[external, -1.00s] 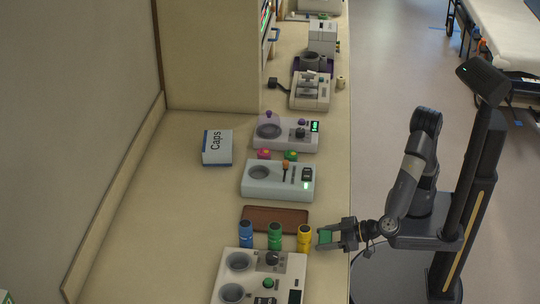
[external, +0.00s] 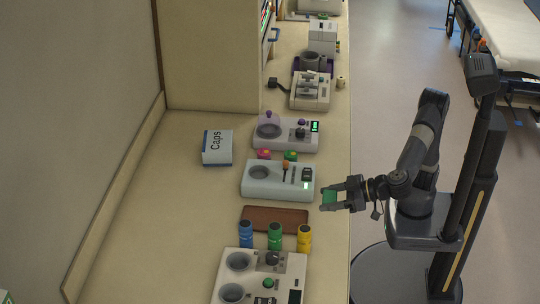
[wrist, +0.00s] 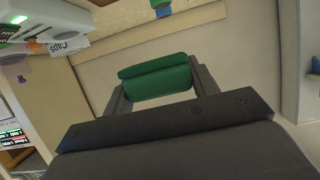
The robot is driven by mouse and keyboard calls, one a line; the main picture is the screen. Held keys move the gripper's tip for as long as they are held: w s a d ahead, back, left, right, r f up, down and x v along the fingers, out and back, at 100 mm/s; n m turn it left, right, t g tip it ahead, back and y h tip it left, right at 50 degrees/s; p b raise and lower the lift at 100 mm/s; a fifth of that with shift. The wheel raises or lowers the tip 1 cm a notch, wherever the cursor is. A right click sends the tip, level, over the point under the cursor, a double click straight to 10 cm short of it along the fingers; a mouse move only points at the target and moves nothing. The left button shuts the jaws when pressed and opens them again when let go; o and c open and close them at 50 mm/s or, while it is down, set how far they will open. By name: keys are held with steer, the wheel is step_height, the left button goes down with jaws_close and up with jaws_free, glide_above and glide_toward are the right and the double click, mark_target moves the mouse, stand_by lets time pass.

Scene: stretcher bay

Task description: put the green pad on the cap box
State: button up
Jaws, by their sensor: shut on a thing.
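The green pad (wrist: 158,80) is held between the two fingers of my gripper (wrist: 160,88) in the wrist view. In the external view my gripper (external: 330,198) is at the right edge of the counter, level with the brown tray, with the green pad (external: 330,197) between its jaws. The cap box (external: 217,147), white with a blue edge and marked "Caps", lies on the counter towards the left, beyond my gripper. Its top looks bare. The cap box also shows at the upper left of the wrist view (wrist: 70,46).
A white device (external: 262,190) with a round well stands between my gripper and the cap box. Another device (external: 285,143) stands behind it. The brown tray (external: 275,212) and blue, green and yellow bottles (external: 275,236) are nearer.

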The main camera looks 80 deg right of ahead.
steer(key=r, duration=0.3)
steer(key=shift+w+d+r, duration=0.1)
steer(key=shift+w+r, duration=0.1)
steer(key=shift+w, duration=0.1)
steer(key=w+d+m+h+p, duration=0.1)
steer(key=w+d+p, duration=0.25)
steer(key=w, duration=0.75)
steer(key=m+g+h+p, duration=0.1)
steer(key=m+h+p, duration=0.25)
steer(key=p, duration=0.25)
glide_above(225, 136)
step_height(225, 136, down, 2)
steer(key=f, duration=0.1)
steer(key=shift+h, duration=0.35)
step_height(225, 136, down, 12)
steer(key=shift+d+f+b, duration=0.15)
steer(key=shift+f+b, duration=0.05)
steer(key=shift+b, duration=0.5)
steer(key=shift+f+b, duration=0.2)
steer(key=shift+b, duration=0.2)
steer(key=o, duration=1)
steer(key=shift+r, duration=0.1)
